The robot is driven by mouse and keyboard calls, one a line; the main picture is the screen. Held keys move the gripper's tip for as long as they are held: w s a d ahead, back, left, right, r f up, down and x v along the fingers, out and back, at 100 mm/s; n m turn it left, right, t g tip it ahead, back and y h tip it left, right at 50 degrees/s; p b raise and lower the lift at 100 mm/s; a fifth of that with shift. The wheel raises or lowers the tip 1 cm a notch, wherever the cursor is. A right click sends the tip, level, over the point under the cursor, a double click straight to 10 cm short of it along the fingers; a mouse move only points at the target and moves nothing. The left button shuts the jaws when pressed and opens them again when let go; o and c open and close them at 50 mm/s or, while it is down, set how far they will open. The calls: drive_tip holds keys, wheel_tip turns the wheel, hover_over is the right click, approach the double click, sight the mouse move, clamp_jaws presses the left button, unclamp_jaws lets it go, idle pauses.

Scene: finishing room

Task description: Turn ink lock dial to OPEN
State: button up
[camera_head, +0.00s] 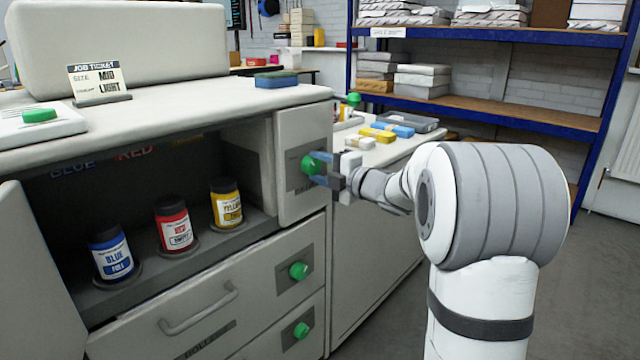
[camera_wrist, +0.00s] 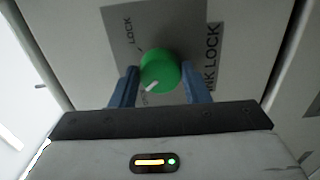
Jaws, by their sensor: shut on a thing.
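The ink lock dial (camera_head: 307,165) is a round green knob on a grey plate at the right of the cabinet front. In the wrist view the dial (camera_wrist: 160,68) sits between the two blue fingers of my gripper (camera_wrist: 160,88), which is shut on it. Its white pointer mark is towards the lower left, near small lettering that is partly hidden and hard to read. The word LOCK stands on the plate at the upper left, and INK LOCK runs along the right. In the head view my gripper (camera_head: 322,170) reaches the dial from the right.
Blue, red and yellow ink jars (camera_head: 173,224) stand in the open compartment left of the dial. Two more green knobs (camera_head: 299,271) (camera_head: 301,330) are on the drawers below. Floor to the right is clear.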

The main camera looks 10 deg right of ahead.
drive_tip(key=shift+f+n+b, duration=0.2)
drive_tip(key=shift+n+b, duration=0.85)
drive_tip(key=shift+n, duration=0.05)
drive_tip(key=o, duration=1)
drive_tip(key=shift+r, duration=0.2)
drive_tip(key=shift+c, duration=0.2)
drive_tip(key=p+v, duration=0.1)
drive_tip(key=v, duration=0.7)
drive_tip(key=shift+p, duration=0.35)
